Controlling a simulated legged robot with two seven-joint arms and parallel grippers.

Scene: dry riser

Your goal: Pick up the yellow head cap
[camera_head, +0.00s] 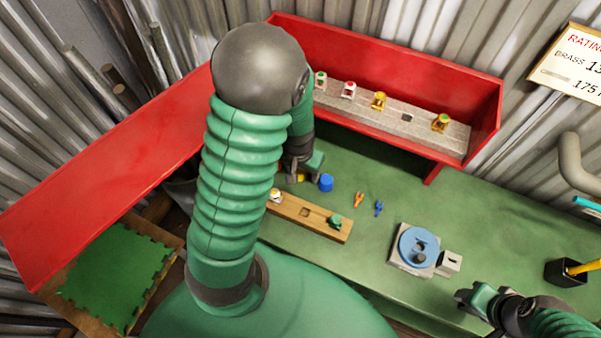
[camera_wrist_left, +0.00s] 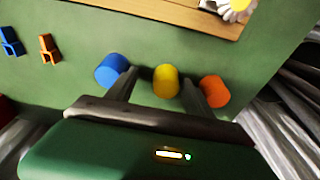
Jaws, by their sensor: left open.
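The yellow head cap (camera_wrist_left: 166,82) is a short yellow cylinder on the green bench. It stands between a blue cap (camera_wrist_left: 112,70) and an orange cap (camera_wrist_left: 214,92). In the head view only a sliver of yellow shows (camera_head: 301,178), beside the blue cap (camera_head: 326,183). My left gripper (camera_wrist_left: 160,76) is open, with its two fingers reaching down on either side of the yellow cap. In the head view the left gripper (camera_head: 303,172) is partly hidden by its own arm. My right gripper (camera_head: 474,301) is at the lower right, away from the caps; its jaws are unclear.
A wooden block (camera_head: 318,222) with sprinkler-like parts lies close to the caps. Orange (camera_head: 358,200) and blue (camera_head: 379,208) clips lie to its right. A blue disc fixture (camera_head: 417,248) stands farther right. A red shelf (camera_head: 400,80) holds several parts behind.

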